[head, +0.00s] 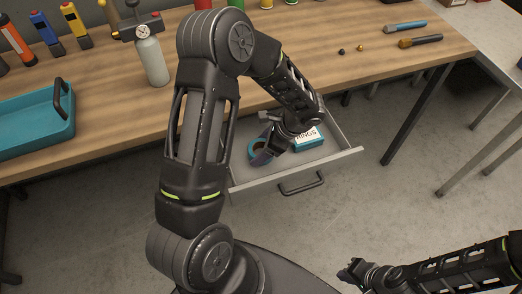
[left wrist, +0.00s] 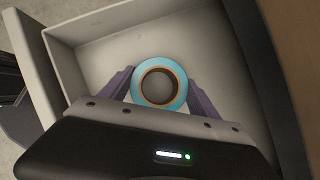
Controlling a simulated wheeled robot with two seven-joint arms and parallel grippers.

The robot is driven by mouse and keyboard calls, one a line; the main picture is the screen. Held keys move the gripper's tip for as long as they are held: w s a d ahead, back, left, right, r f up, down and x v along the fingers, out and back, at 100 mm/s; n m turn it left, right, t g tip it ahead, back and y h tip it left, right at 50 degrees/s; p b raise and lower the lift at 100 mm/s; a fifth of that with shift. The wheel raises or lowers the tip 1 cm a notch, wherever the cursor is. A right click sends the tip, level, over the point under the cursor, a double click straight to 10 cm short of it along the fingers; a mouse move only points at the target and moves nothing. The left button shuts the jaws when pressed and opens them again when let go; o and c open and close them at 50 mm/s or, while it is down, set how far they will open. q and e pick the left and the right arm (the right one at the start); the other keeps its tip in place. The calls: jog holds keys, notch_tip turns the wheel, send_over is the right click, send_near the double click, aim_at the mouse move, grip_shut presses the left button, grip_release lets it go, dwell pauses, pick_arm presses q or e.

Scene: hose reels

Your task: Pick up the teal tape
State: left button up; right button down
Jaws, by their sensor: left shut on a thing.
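The teal tape (left wrist: 160,64) is a ring with an orange-brown inner core. In the left wrist view it lies between the two purple fingers of my left gripper (left wrist: 160,88), which is shut on it. I cannot tell whether the tape touches the drawer floor. My right gripper (head: 350,272) is at the bottom right of the head view, away from the drawer; its fingers are too small to read.
A teal and white box (head: 308,141) with printed letters sits in the drawer, right of my left gripper. The workbench (head: 300,45) above holds a teal tray (head: 30,125), a grey bottle (head: 151,62) and several tools. Drawer walls surround my left gripper.

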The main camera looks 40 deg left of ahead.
pick_arm(q)
jog(key=shift+c, duration=0.8)
jog(key=shift+r, duration=0.1)
jog(key=shift+r, duration=0.4)
jog(key=d, duration=0.1)
jog(key=w+d+b, duration=0.1)
jog(key=d+r, duration=0.1)
jog(key=d, duration=0.1)
jog(key=shift+w, duration=0.35)
notch_tip(320, 180, up, 13)
jog(key=shift+s+a, duration=0.1)
